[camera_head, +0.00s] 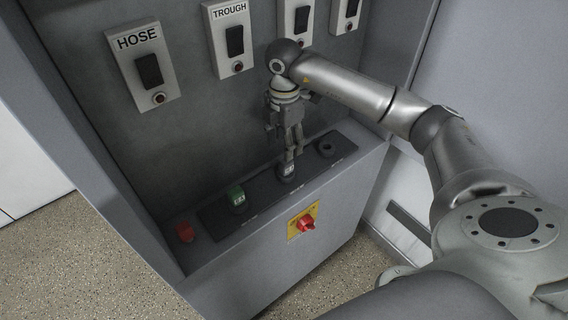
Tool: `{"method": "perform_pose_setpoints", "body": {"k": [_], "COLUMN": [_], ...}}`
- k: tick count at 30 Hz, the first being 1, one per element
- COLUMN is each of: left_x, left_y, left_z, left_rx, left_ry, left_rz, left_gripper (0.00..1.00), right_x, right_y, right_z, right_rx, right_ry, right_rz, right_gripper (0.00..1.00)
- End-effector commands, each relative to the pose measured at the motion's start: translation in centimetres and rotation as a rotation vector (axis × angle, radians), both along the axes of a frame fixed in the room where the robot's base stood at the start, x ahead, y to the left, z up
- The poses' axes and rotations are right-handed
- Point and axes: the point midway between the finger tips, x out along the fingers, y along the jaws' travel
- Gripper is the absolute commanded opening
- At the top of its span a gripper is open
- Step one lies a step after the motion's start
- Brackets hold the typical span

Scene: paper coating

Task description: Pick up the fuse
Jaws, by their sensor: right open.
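A dark strip (262,206) on the ledge of the grey cabinet carries what look like fuses in round sockets. A fuse with a pale marked top (287,171) stands upright in the middle of the strip. My right gripper (291,155) points down right above this fuse, with its fingers open and close to its top. I cannot tell whether they touch it. A second fuse with a green top (237,198) stands to the left. My left gripper is not in view.
A dark round socket (326,148) at the strip's right end looks empty. A red block (185,232) sits on the ledge at the left. A red knob (306,223) on a yellow plate sticks out of the front. Labelled switch boxes (144,64) hang on the back wall.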

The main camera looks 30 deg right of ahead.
Motion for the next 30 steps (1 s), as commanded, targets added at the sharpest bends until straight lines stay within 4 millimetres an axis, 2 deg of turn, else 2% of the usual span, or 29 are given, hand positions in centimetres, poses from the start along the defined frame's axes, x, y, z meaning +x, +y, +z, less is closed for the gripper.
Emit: {"method": "perform_pose_setpoints", "body": {"k": [4,11,17,21,30], "left_x": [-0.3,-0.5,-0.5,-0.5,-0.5], "left_y": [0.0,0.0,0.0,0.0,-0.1], "left_z": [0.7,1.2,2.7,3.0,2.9], "left_rx": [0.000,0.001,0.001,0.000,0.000], "left_ry": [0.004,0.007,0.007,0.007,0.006], "left_rz": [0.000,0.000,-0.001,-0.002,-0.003], "left_gripper": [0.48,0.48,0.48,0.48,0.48], "right_x": [-0.1,0.1,0.6,0.6,0.7], "right_y": [0.0,-0.1,-1.0,-0.9,-0.9], "right_z": [-2.4,-4.2,-6.7,-8.5,-9.0], "right_rx": [0.003,0.005,0.004,0.006,0.005], "right_ry": [0.004,0.003,0.005,0.002,0.000], "right_rz": [0.002,0.003,0.003,0.005,0.005], "right_gripper": [0.52,0.52,0.52,0.52,0.51]}}
